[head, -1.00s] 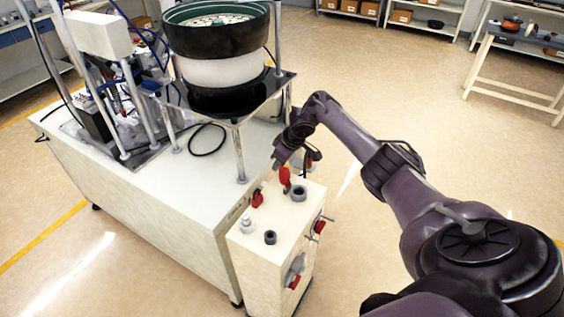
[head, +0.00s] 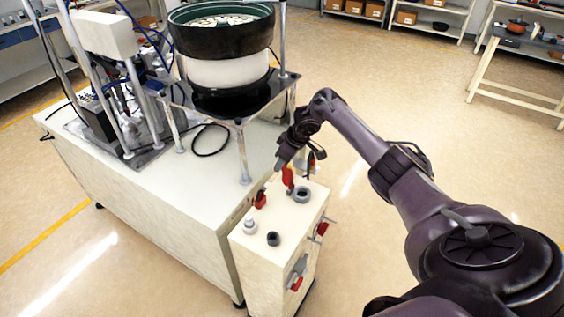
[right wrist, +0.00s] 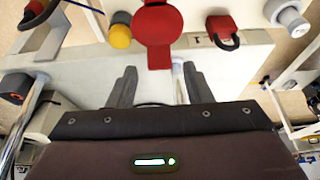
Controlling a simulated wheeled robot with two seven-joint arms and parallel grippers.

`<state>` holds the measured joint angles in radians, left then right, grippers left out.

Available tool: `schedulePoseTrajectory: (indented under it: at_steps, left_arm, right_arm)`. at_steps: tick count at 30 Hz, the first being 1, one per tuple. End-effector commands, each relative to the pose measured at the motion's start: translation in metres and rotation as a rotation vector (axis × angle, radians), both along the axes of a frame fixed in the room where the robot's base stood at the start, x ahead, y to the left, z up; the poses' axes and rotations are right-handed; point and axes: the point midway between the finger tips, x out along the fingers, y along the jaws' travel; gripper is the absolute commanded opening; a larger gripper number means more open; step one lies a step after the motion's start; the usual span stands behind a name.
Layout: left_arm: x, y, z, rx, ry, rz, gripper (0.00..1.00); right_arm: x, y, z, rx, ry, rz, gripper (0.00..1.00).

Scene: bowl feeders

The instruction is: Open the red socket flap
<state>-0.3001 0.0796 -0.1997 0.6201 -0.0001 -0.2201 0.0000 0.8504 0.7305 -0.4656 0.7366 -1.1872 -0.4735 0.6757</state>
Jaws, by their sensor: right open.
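The red flap (head: 288,177) stands up at the back of the top of the cream control box (head: 270,222), beside a grey round fitting (head: 302,194). My right gripper (head: 281,165) is at the flap in the head view. In the right wrist view its two fingers (right wrist: 160,80) are apart with nothing between them. Whether a finger touches the flap, I cannot tell. My left gripper is not in view.
A red padlock (head: 260,199) hangs close by, next to the white machine table (head: 140,190). The box also carries a dark knob (head: 273,239) and a pale knob (head: 249,227). The bowl feeder (head: 222,50) stands behind. The floor at right is open.

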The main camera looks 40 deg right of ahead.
Motion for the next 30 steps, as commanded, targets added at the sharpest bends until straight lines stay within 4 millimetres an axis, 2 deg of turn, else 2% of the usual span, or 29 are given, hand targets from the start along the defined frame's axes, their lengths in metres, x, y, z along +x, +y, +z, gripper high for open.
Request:
schedulePoseTrajectory:
  at_steps: [6, 12, 30]
  left_arm:
    - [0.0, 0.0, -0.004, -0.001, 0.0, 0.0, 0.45]
    - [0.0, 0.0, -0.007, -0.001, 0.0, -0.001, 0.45]
    - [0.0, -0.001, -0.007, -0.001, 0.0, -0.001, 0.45]
  right_arm:
    - [-0.012, -0.005, 0.034, -0.004, -0.004, 0.004, 0.45]
    - [-0.019, -0.007, 0.056, 0.0, -0.002, 0.003, 0.45]
    - [-0.021, -0.007, 0.061, 0.0, -0.001, 0.003, 0.45]
